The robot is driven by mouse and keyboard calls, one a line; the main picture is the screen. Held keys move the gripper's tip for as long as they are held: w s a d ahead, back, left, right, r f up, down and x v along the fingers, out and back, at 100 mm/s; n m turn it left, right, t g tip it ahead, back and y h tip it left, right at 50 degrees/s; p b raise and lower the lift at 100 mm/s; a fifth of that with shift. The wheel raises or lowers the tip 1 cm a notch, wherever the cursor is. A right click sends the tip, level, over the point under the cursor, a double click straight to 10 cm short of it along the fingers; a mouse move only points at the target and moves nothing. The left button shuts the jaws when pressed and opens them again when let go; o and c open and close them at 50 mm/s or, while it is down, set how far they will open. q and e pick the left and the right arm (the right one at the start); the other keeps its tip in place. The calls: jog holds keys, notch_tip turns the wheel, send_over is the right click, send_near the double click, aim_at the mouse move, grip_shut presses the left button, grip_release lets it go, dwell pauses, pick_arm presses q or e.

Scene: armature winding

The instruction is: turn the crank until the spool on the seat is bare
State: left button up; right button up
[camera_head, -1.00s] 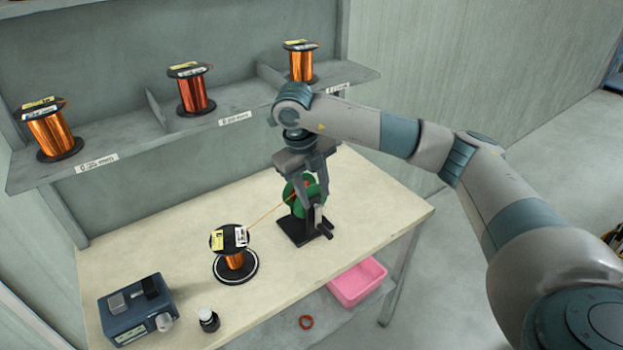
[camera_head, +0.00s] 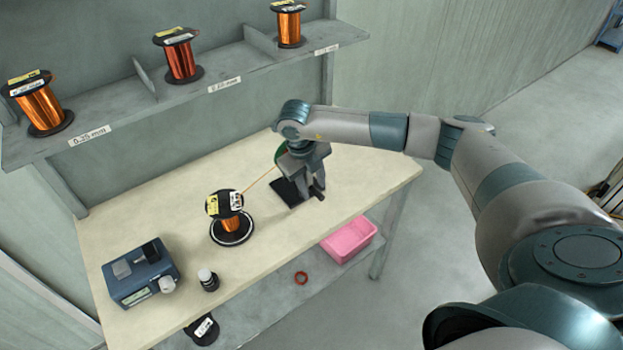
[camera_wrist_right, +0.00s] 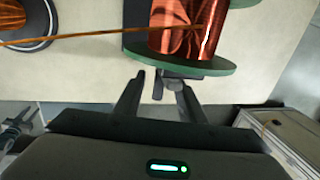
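The spool on the seat (camera_head: 231,226) stands upright with copper still showing below its black labelled top flange. Its round black seat (camera_head: 233,238) has a white ring. A copper wire (camera_head: 262,179) runs taut from it to the winder's green-flanged reel, mostly hidden behind my gripper in the head view. In the right wrist view the reel (camera_wrist_right: 185,38) carries a copper layer. My right gripper (camera_wrist_right: 159,80) is at the crank, its fingers apart on either side of a thin grey crank part (camera_wrist_right: 157,89), with gaps visible. My left gripper is out of view.
Several copper spools, one of them here (camera_head: 181,58), stand on the shelf above. A blue-grey device (camera_head: 140,275) and a small dark bottle (camera_head: 208,281) sit on the table's left. A pink bin (camera_head: 348,240) and a red ring (camera_head: 301,278) lie on the lower shelf.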

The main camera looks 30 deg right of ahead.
grip_shut()
jog(key=shift+a+b, duration=0.45)
jog(key=shift+a, duration=0.1)
jog(key=shift+s+a+r, duration=0.1)
jog(key=shift+a, duration=0.15)
